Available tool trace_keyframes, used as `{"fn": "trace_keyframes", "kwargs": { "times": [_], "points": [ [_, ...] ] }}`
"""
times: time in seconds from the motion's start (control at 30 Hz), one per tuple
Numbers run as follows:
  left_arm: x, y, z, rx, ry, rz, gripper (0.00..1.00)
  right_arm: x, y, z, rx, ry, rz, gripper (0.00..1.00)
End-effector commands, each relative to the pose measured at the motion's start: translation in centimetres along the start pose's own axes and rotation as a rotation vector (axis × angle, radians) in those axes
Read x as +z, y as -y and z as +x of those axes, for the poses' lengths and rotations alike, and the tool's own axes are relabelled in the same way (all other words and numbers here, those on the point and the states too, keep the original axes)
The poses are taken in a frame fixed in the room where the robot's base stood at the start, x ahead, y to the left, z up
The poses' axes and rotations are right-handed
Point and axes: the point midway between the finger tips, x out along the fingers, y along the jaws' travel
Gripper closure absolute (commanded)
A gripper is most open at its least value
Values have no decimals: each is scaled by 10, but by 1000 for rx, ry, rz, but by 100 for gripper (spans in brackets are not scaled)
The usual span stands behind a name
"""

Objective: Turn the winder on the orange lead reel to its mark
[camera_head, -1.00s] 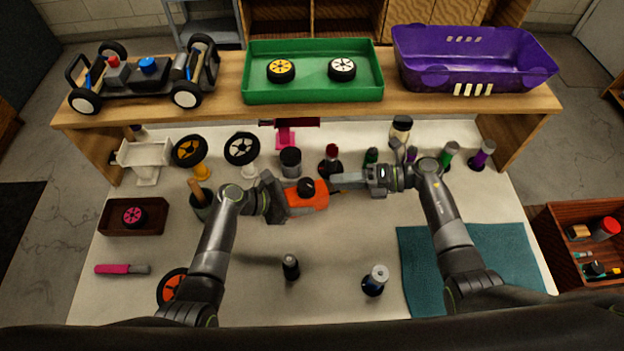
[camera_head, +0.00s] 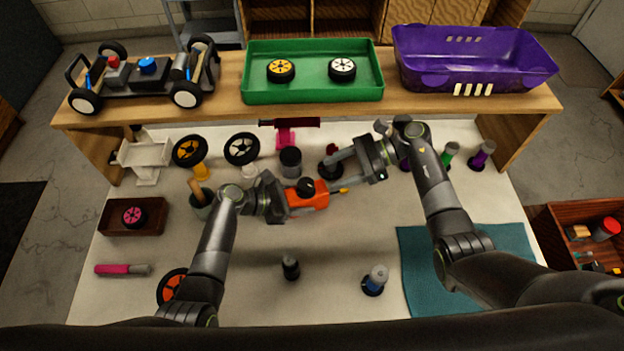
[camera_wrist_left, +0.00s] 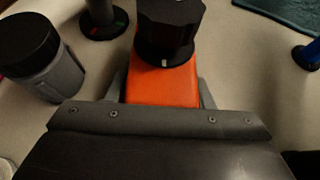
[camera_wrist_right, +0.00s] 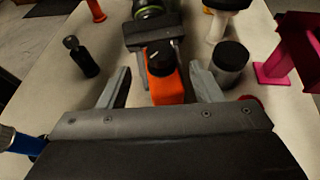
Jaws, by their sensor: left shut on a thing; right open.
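The orange lead reel (camera_head: 312,201) sits mid-table, with a yellow tip at its right end. Its winder (camera_head: 305,186) is a black ribbed knob on top. In the left wrist view the knob (camera_wrist_left: 170,28) shows a short white line low on its near side; the right wrist view shows a pale line on its top (camera_wrist_right: 160,58). My left gripper (camera_head: 284,207) is shut on the reel's left end. My right gripper (camera_head: 337,171) is open and empty, just right of and beyond the knob, its fingers spread and pointing toward the reel. The reel's target mark is not clear.
A dark grey jar (camera_head: 290,162) and a red-topped item (camera_head: 332,163) stand close behind the reel. A teal mat (camera_head: 500,260) lies at right.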

Motion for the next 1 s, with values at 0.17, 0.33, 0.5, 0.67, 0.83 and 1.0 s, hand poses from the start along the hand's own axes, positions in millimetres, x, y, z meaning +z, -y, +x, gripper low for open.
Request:
{"fn": "trace_keyframes", "kwargs": {
  "times": [0.17, 0.33, 0.5, 0.67, 0.83, 1.0],
  "points": [
    [0, 0, 0, 0, 0, 0, 73, 1, 0, 28, 3, 3, 0, 41],
    [0, 0, 0, 0, 0, 0, 73, 1, 0, 53, 2, 3, 1, 41],
    [0, 0, 0, 0, 0, 0, 73, 1, 0, 67, 1, 2, 1, 41],
    [0, 0, 0, 0, 0, 0, 73, 0, 0, 69, 1, 1, 1, 41],
    [0, 0, 0, 0, 0, 0, 73, 0, 0, 69, 0, 0, 1, 45],
    [0, 0, 0, 0, 0, -1, 73, 0, 0, 69, 0, 0, 1, 67]
  ]
}}
